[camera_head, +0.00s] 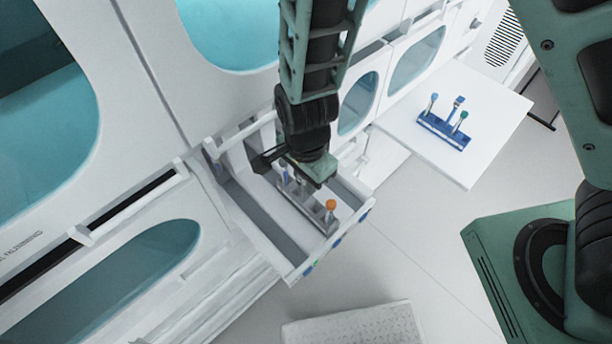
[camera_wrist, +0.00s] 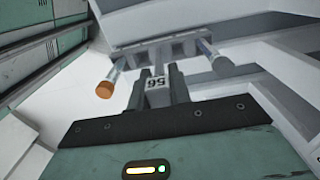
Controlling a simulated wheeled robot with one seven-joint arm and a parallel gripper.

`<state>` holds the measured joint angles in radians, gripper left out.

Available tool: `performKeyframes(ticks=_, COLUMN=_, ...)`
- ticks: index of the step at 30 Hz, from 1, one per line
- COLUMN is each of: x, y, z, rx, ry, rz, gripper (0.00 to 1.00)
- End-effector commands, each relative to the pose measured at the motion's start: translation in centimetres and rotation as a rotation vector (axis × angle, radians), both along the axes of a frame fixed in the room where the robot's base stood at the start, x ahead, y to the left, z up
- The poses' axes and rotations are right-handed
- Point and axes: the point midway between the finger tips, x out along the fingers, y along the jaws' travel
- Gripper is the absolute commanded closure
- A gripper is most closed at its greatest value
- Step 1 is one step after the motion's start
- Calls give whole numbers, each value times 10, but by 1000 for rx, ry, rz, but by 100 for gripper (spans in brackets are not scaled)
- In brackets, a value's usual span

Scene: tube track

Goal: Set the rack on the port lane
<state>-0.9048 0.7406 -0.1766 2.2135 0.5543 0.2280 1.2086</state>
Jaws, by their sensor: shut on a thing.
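My gripper (camera_head: 308,180) reaches down over a white tray that juts out from the machine. It is shut on a grey rack (camera_head: 313,212) marked 56 in the wrist view (camera_wrist: 157,49). The rack holds tubes; an orange-capped tube (camera_head: 331,206) stands at its near end, and a paler-capped one shows in the wrist view (camera_wrist: 215,58). The rack is over the middle of the tray, between grey lanes on the left (camera_head: 262,218) and right (camera_head: 350,192). My gripper hides part of it. I cannot tell whether it touches the tray or which lane is the port lane.
A blue rack (camera_head: 445,132) with several tubes stands on a white table (camera_head: 480,95) at the upper right. The tray's front edge (camera_head: 322,255) carries small coloured marks. A light perforated block (camera_head: 352,325) lies below. White machine walls with teal windows stand at the left.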

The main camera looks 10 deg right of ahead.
Motion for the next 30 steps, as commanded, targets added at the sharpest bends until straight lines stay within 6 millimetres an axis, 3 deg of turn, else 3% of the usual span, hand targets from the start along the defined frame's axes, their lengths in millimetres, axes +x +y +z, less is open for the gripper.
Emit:
performKeyframes(ticks=29, x=0, y=0, z=-10, rx=1, ry=-1, rz=1, gripper=100)
performKeyframes(ticks=30, x=0, y=0, z=-10, rx=1, ry=-1, rz=1, gripper=78)
